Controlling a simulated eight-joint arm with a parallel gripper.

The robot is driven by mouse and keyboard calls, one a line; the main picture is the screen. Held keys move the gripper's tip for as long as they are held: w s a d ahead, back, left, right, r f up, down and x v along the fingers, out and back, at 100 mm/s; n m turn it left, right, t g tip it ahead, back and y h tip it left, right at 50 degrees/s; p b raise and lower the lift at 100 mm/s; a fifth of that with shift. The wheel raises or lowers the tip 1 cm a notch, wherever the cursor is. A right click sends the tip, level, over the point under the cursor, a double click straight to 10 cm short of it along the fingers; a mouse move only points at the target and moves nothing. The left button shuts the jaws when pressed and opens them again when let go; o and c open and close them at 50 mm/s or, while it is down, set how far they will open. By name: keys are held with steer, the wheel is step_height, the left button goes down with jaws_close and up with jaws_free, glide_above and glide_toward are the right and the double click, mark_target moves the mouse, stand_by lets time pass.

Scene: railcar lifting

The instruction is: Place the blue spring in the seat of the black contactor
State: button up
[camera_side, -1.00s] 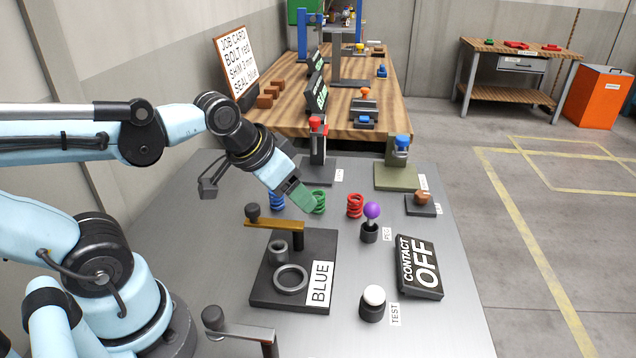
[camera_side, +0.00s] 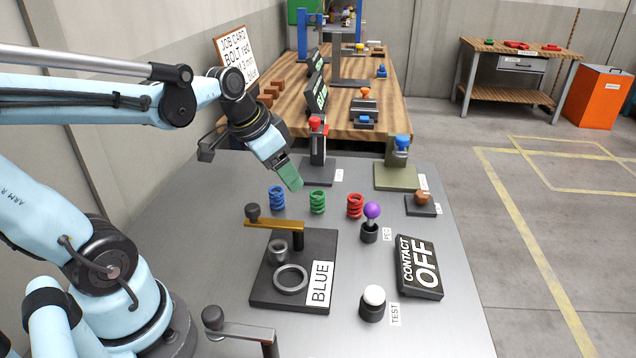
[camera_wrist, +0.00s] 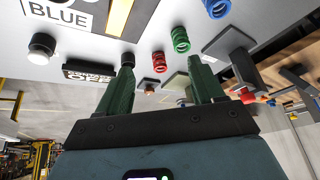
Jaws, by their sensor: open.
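The blue spring (camera_side: 277,199) stands upright on the grey table, leftmost in a row with a green spring (camera_side: 317,202) and a red spring (camera_side: 355,206). In the wrist view the blue spring (camera_wrist: 217,8) is at the top edge, partly cut off. The black contactor (camera_side: 262,292) is a flat base with a BLUE label, a raised ring, a small grey cup and a brass lever with a black knob. The lever passes over the back of the base. Its ring (camera_side: 290,280) is empty. My gripper (camera_wrist: 160,72) is open and empty, above the springs in the side view.
A purple-topped peg (camera_side: 371,213), a CONTACT OFF sign (camera_side: 420,266) and a white TEST button (camera_side: 373,303) stand right of the contactor. A red-topped stand (camera_side: 318,150) is behind the springs. Another lever (camera_side: 240,331) is at the front edge.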

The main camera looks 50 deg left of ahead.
steer(key=w+a+f+m+g+h, duration=0.1)
steer(key=a+f+m, duration=0.1)
steer(key=a, duration=1)
glide_above(276, 189)
steer(key=s, duration=0.1)
steer(key=f, duration=0.5)
steer(key=shift+s+a+f, duration=0.15)
steer(key=shift+a+f, duration=0.15)
steer(key=shift+a, duration=0.05)
steer(key=shift+s+x, duration=0.2)
steer(key=shift+x, duration=1.2)
steer(key=shift+s+x, duration=0.25)
steer(key=shift+x, duration=1.1)
steer(key=shift+d+f, duration=0.15)
jaws_close()
